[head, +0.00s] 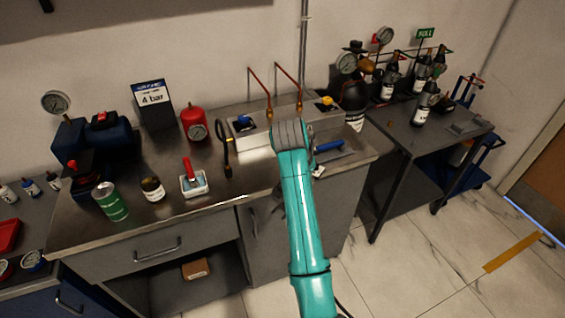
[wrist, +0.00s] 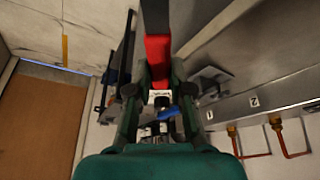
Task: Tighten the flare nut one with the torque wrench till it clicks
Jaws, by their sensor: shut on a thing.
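My gripper (wrist: 158,112) is shut on a long tool with a red section and a black end, which looks like the torque wrench (wrist: 158,55). The tool stretches away from the jaws toward the top of the wrist view; its far end is out of frame. In the head view my gripper is above the rig's front, and the wrench is hidden. Two brass flare nuts sit on copper pipes at the back, a left one (head: 268,113) and a right one (head: 298,106). They also show in the wrist view, apart from the jaws.
A blue-handled tool (head: 329,146) lies on the bench right of my gripper. Bottles and gauges crowd the right table (head: 440,133). The floor in front is clear.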

